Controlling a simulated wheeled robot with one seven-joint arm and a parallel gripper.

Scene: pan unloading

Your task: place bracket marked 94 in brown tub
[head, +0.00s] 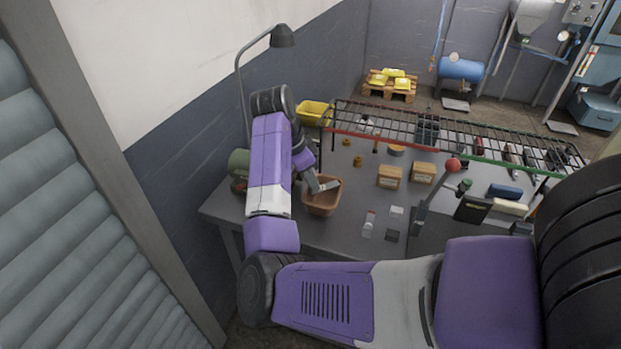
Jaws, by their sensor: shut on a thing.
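The brown tub (323,209) stands on the workbench near its left end. My gripper (316,185) is over the tub's left side, reaching in from the upper left. It is shut on a small light grey piece (330,185), which I take to be the bracket. The piece sits at or just above the tub's opening; I cannot tell whether it touches the tub. No number is readable on it at this size. The inside of the tub is partly hidden by the gripper and the piece.
A wire rack (440,128) runs along the back of the grey bench (290,236). Two cardboard boxes (389,178) stand right of the tub. A yellow bin (312,112) is behind, and a lamp (282,37) rises behind my arm. A red-knobbed lever (452,165) stands further right.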

